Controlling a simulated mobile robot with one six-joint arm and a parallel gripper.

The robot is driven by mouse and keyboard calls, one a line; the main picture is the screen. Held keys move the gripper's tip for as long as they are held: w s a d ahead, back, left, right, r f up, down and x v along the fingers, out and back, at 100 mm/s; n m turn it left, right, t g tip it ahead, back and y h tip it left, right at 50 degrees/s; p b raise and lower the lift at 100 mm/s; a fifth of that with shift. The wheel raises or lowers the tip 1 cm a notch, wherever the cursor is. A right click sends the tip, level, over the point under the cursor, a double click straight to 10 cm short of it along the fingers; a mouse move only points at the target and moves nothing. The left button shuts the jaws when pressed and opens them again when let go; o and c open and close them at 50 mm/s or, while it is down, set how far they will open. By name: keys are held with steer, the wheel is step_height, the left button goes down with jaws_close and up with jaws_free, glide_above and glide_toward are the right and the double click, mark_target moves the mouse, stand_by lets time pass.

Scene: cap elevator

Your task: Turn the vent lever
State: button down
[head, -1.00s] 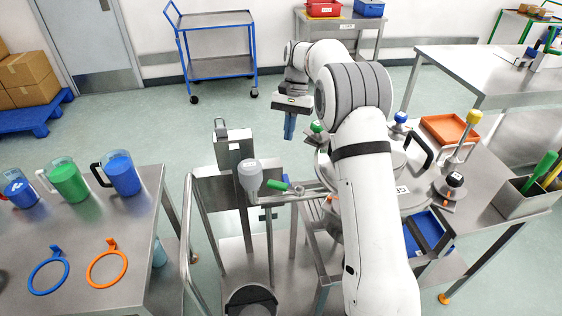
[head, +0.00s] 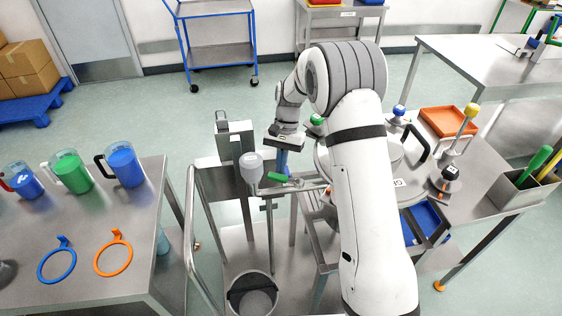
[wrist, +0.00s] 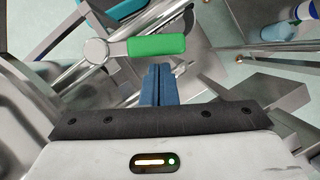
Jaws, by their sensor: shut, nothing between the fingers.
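A lever with a green handle (head: 282,179) and a metal hub sticks out beside the grey funnel cup, left of the large round steel vessel (head: 397,165). In the wrist view the green handle (wrist: 157,45) lies crosswise, with its round hub to the left. My gripper (head: 283,160) points down with its blue fingers just above and behind the green handle. In the wrist view the fingers (wrist: 157,85) are pressed together, empty, with their tips close to the handle's edge. I cannot tell if they touch it.
A grey funnel cup (head: 251,167) and steel post (head: 234,142) stand left of the lever. A bucket (head: 252,295) sits below. Blue-, green- and yellow-topped fittings surround the vessel. The left table (head: 90,225) holds jugs and two rings.

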mark_target(274, 177)
steer(key=shift+s+a+n+h, duration=0.3)
steer(key=shift+s+a+n, duration=0.1)
steer(key=shift+n, duration=0.2)
stand_by(0.4)
steer(key=shift+s+a+n+h+b, duration=0.35)
steer(key=shift+s+n, duration=0.1)
steer(key=shift+n, duration=0.35)
steer(key=shift+s+a+n+h+b, duration=0.2)
steer(key=shift+s+n+h+b, duration=0.15)
steer(key=shift+n, duration=0.45)
steer(key=shift+s+a, duration=0.1)
steer(key=shift+s, duration=0.4)
